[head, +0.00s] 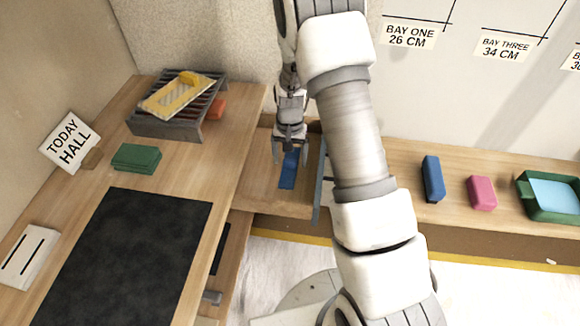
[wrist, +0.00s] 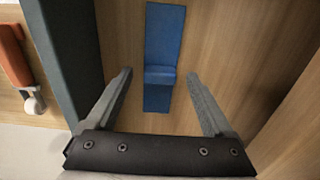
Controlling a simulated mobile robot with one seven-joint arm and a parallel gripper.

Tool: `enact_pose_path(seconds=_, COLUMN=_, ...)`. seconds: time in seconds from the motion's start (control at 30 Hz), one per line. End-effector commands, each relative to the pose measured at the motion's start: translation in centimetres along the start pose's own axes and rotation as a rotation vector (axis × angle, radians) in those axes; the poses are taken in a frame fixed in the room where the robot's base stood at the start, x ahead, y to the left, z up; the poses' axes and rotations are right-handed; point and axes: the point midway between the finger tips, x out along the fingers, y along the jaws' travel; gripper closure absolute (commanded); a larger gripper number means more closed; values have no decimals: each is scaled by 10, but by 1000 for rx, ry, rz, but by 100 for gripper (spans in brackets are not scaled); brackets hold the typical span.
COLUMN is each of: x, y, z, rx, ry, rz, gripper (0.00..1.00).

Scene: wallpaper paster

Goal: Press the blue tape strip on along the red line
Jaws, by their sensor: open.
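A blue strip (head: 289,170) lies on the wooden surface below my gripper. In the wrist view the blue strip (wrist: 164,32) is long and narrow, with a raised ridge across it. My gripper (head: 289,158) is open above it. In the wrist view the fingers of my gripper (wrist: 160,75) stand on either side of the strip's lower part, with clear gaps and nothing held. Whether the fingertips reach down to the strip's level I cannot tell. No red line shows in either view.
A dark upright panel edge (wrist: 68,50) stands left of the strip in the wrist view, with an orange-handled tool (wrist: 16,58) beyond it. A blue block (head: 433,179), a pink block (head: 482,192) and a green tray (head: 552,212) sit on the right shelf. A grey rack (head: 168,128) stands left.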

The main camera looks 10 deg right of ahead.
Motion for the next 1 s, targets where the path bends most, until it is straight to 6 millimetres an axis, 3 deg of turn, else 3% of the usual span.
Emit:
enact_pose_path(seconds=0.13, x=-1, y=0, z=0, rx=0, ry=1, rz=-1, gripper=14)
enact_pose_path(seconds=0.6, x=-2, y=0, z=0, rx=0, ry=1, rz=0, gripper=98)
enact_pose_path(seconds=1.0, x=-9, y=0, z=-1, rx=0, ry=3, rz=-1, gripper=100)
